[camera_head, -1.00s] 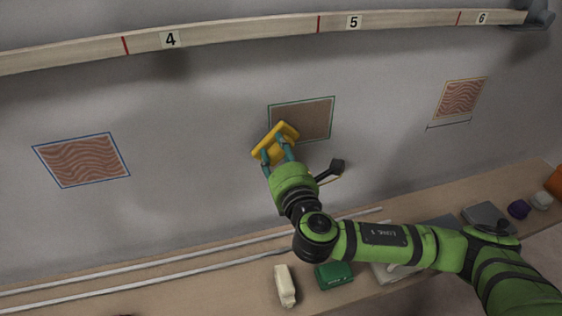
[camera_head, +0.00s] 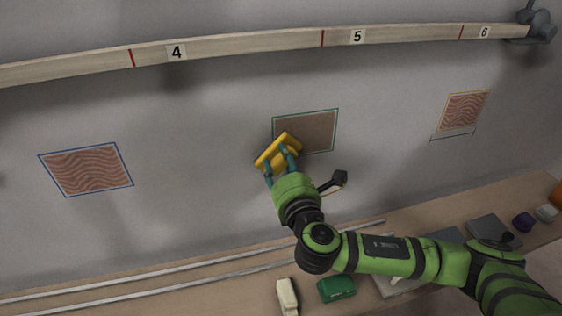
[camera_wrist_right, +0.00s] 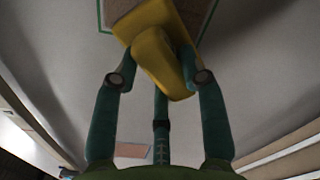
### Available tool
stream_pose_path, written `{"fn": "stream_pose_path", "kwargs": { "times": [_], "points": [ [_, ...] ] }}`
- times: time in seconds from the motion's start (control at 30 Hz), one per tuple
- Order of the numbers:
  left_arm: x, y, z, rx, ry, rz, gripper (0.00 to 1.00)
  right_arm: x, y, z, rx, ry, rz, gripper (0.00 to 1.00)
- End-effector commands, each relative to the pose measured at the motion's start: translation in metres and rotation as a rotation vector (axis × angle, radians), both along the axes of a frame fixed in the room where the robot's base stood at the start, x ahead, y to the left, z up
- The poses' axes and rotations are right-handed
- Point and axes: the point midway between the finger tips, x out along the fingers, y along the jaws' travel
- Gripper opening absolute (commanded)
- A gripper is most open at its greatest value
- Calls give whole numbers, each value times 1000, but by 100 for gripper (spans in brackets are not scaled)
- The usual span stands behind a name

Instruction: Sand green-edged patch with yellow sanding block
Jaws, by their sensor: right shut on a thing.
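The green-edged patch (camera_head: 308,131) is on the grey wall in the middle of the head view. Its surface looks plain brown, without the wavy pattern of the other patches. My right gripper (camera_head: 282,166) is shut on the yellow sanding block (camera_head: 275,152). The block is tilted and overlaps the patch's lower left corner in the head view. In the right wrist view the block (camera_wrist_right: 155,45) sits between my fingers (camera_wrist_right: 160,85), in front of part of the patch (camera_wrist_right: 193,12). I cannot tell whether the block touches the wall. My left gripper is not in view.
A blue-edged patch (camera_head: 87,169) is at left and an orange-edged patch (camera_head: 464,111) at right, both wavy. A numbered wooden rail (camera_head: 240,44) runs above. Below, a bench (camera_head: 240,285) holds a cream block (camera_head: 287,296), a green block (camera_head: 337,288), and long rods (camera_head: 150,276).

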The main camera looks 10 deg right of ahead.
Motion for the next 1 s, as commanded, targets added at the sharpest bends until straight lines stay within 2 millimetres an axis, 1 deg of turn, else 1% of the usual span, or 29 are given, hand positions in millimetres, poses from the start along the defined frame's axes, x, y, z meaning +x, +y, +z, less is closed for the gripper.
{"fn": "stream_pose_path", "kwargs": {
  "times": [0.03,0.27,0.57,1.0],
  "points": [
    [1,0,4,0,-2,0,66,0,0,2,1,-1,-1,13],
    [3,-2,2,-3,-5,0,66,0,0,1,0,-1,0,13],
    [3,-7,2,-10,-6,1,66,6,0,1,-1,-2,-1,13],
    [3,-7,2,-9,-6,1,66,15,1,1,0,-1,-1,13]
  ]
}}
